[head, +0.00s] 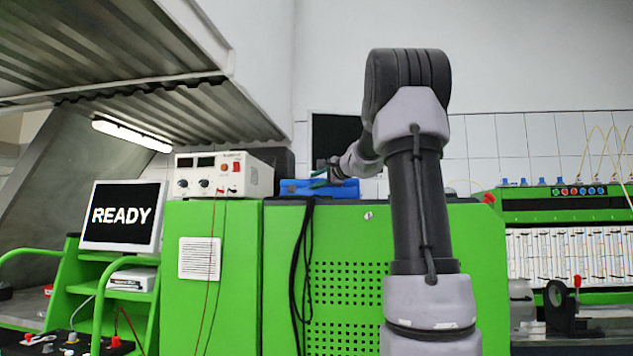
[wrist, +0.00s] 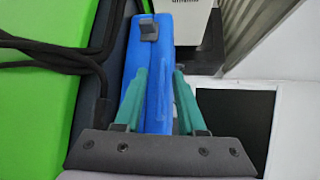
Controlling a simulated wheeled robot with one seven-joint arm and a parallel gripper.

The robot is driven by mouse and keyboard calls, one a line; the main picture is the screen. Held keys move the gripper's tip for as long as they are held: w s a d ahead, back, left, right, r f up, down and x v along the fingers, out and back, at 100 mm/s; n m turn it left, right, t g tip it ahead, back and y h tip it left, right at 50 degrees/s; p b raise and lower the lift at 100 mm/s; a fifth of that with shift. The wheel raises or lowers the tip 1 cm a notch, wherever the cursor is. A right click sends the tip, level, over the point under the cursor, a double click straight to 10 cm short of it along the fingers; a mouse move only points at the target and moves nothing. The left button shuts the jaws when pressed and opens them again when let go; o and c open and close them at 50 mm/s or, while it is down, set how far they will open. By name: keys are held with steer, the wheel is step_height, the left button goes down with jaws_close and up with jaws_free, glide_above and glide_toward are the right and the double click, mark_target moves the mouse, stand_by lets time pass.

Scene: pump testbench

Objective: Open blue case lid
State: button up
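The blue case (head: 318,189) lies on top of the green cabinet in the head view. My gripper (head: 322,178) is at the case's top, partly hidden by my arm. In the wrist view the case (wrist: 155,75) runs lengthwise below the gripper, with a dark latch or handle (wrist: 149,31) near its far end. The green fingers of my gripper (wrist: 161,70) stand apart. The left finger overlaps the case's left part and the right one lies along its right edge. I cannot tell whether they touch it. The lid looks shut.
A white power supply (head: 224,174) stands left of the case on the green cabinet (head: 340,240). Black cables (head: 302,250) hang over the cabinet front, and cables (wrist: 60,55) lie left of the case. A dark screen (head: 335,135) is behind.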

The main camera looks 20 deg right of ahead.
jaws_close()
stand_by(1.3)
